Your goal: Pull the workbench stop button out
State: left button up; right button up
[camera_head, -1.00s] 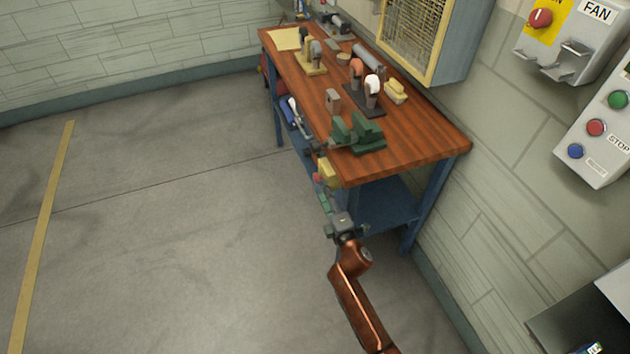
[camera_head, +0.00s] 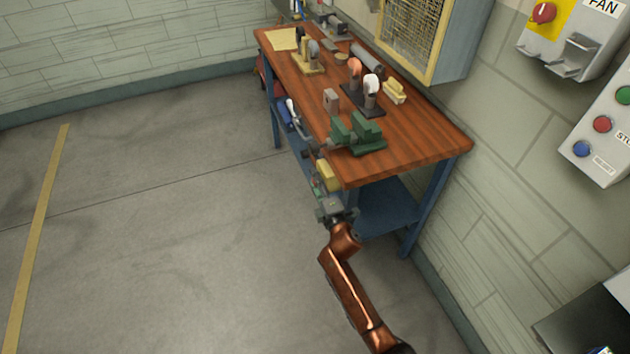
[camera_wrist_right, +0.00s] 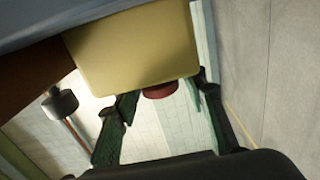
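The stop button is a red knob (camera_wrist_right: 159,91) under a yellow box (camera_wrist_right: 130,48) in the right wrist view. In the head view the yellow box (camera_head: 327,175) sits at the near left corner of the workbench (camera_head: 415,150), below the top; the red knob cannot be made out there. My right gripper (camera_wrist_right: 160,99) has its two green fingers apart, one on each side of the red knob. I see a gap on both sides, and no clear contact. My left gripper is not in view.
A green vise (camera_head: 357,133) stands on the bench near that corner. A wall box with coloured buttons (camera_head: 601,125) and a fan switch box (camera_head: 565,40) hang at the right. The floor left of the bench is clear.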

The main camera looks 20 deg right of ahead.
grip_shut()
dwell(0.3)
jog(key=shift+a+f, duration=0.1)
jog(key=shift+a, duration=0.8)
jog(key=shift+c, duration=0.3)
grip_release()
jog(key=o, duration=0.3)
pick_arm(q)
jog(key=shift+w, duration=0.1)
pick_arm(e)
jog(key=shift+o, duration=0.3)
